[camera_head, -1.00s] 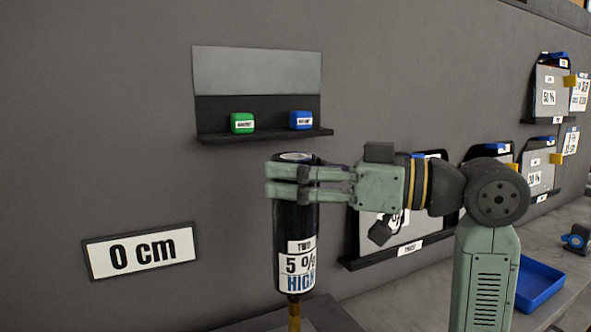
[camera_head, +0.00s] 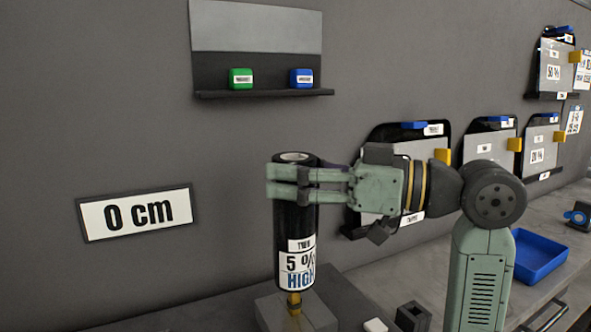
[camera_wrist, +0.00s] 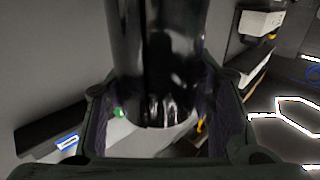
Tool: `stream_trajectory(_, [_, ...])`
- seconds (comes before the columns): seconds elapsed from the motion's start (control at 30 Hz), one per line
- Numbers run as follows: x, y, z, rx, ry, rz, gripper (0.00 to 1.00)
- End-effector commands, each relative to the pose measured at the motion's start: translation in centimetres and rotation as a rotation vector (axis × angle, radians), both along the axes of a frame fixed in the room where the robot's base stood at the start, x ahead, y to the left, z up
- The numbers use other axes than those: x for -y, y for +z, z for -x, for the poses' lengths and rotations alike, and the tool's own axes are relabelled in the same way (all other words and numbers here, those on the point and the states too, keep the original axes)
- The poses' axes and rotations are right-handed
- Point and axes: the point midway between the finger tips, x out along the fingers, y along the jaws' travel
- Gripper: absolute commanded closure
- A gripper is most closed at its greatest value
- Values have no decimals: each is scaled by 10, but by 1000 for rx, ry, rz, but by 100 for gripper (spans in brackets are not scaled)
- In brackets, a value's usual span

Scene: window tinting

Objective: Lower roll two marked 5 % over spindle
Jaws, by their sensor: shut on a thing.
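Roll two (camera_head: 293,235) is a glossy black upright cylinder with a white label reading "TWO", "5 %" and "HIGH". My gripper (camera_head: 288,182) is shut on its upper part from the right. A brass-coloured spindle (camera_head: 294,302) shows just below the roll's lower end, standing on a grey block (camera_head: 270,312). The roll appears lined up above it; whether the spindle's tip is inside the roll is hidden. In the wrist view the black roll (camera_wrist: 157,60) fills the space between my fingers.
A sign reading "0 cm" (camera_head: 137,212) hangs on the wall. A wall shelf (camera_head: 262,94) holds a green block (camera_head: 241,78) and a blue block (camera_head: 301,78). A blue tray (camera_head: 540,256) lies on the bench at right. A small dark block (camera_head: 413,316) and white block (camera_head: 376,325) are near the spindle.

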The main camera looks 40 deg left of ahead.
Motion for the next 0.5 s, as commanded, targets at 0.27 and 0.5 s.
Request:
stream_trajectory(0.27, [0, -22, 0, 0, 0, -2, 100])
stream_trajectory(0.5, [0, -38, 0, -1, 0, -2, 100])
